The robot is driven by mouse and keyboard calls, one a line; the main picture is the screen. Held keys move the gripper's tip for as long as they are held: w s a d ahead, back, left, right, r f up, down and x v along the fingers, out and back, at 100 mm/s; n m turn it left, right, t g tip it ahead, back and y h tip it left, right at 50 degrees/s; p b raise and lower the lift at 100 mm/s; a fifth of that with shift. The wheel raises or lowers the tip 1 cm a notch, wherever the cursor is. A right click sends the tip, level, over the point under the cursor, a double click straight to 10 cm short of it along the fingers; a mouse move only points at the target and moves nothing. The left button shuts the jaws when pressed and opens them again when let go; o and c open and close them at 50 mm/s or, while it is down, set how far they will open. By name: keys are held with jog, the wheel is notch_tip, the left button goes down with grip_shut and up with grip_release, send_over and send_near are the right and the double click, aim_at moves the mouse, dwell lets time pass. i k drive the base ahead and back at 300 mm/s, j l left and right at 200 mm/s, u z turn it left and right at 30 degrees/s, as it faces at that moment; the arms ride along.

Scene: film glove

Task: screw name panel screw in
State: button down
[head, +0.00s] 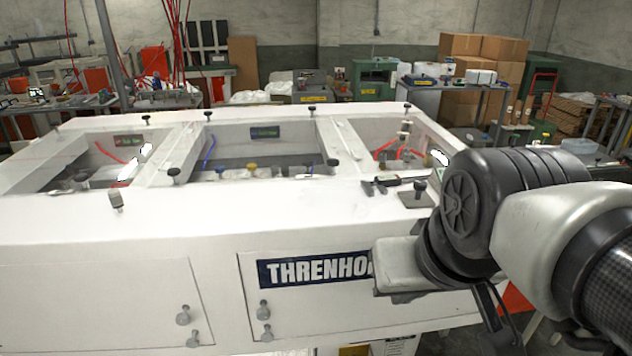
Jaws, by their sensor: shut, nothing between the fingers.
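The name panel (315,270) is dark blue with white letters reading "THRENHO". It sits on the front of the white machine (220,240), and my arm hides its right end. My gripper (398,272), a pale block at the end of my arm, is in front of the panel's right end. Its fingertips are not clearly visible; it holds nothing that I can see. I cannot tell whether it touches the panel. I cannot make out a name panel screw; the panel's right end is hidden.
Metal knobs (264,309) stick out of the front doors. A dark-handled tool (381,186) lies on the machine's top near a dark plate (415,195). Black knobs stand around the open bays. Cardboard boxes (480,50) and workbenches stand behind. The top's left front is mostly clear.

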aim_at(263, 313)
jog(key=u, duration=0.75)
jog(key=k+j+z, duration=0.15)
jog(key=j, duration=0.15)
